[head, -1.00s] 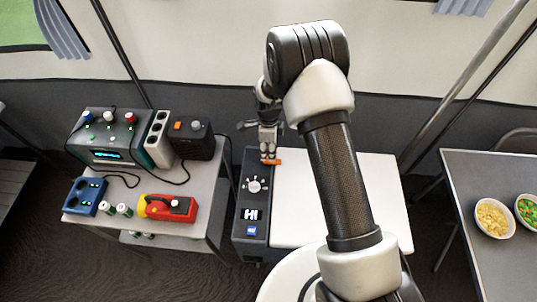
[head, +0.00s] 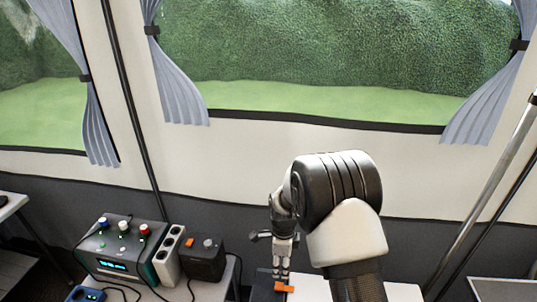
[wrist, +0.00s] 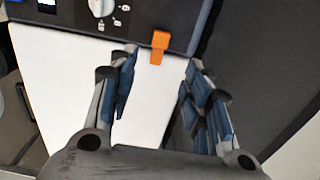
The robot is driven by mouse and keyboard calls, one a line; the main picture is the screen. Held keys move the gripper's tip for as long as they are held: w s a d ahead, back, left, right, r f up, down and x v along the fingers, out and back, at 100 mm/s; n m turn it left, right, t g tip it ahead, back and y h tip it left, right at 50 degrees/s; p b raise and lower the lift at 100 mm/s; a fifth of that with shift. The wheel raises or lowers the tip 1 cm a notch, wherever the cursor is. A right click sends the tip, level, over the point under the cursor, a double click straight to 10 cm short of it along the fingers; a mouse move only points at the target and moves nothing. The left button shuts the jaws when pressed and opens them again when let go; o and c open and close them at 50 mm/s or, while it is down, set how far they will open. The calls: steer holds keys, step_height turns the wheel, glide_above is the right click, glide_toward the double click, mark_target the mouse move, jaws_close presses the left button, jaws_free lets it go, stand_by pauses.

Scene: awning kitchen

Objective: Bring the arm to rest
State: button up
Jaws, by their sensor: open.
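My gripper (head: 281,262) hangs at the end of my arm, low in the head view, close above a small orange tab (head: 284,288). In the wrist view my gripper (wrist: 158,66) has its two blue-padded fingers spread apart with nothing between them. The orange tab (wrist: 159,46) stands out from the edge of a dark control panel (wrist: 140,15), just beyond the fingertips. A white dial (wrist: 101,6) sits on that panel. A white surface (wrist: 70,85) lies under the fingers.
A grey device with coloured knobs (head: 125,248), a socket strip (head: 168,252) and a black box (head: 204,259) stand on a table at lower left. Curtained windows and the awning wall (head: 300,137) are behind. A slanting pole (head: 492,190) stands at right.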

steer(key=s+d+r+n+t, duration=0.15)
steer(key=s+r+n, duration=0.3)
steer(key=r, duration=0.65)
steer(key=s+d+r+n+t, duration=0.1)
steer(key=s+d+r+n, duration=0.3)
steer(key=r, duration=0.8)
steer(key=s+r+n, duration=0.2)
steer(key=s+n, duration=0.2)
steer(key=s, duration=0.3)
steer(key=s+d+r+n+t, duration=0.1)
steer(key=s+r+n, duration=0.2)
steer(key=s, duration=0.4)
steer(key=s+d+r+n+t, duration=0.1)
steer(key=s+r+n, duration=0.1)
steer(key=s+n, duration=0.2)
steer(key=shift+s+r+n, duration=0.15)
steer(key=shift+s+n, duration=0.2)
steer(key=shift+s, duration=1.5)
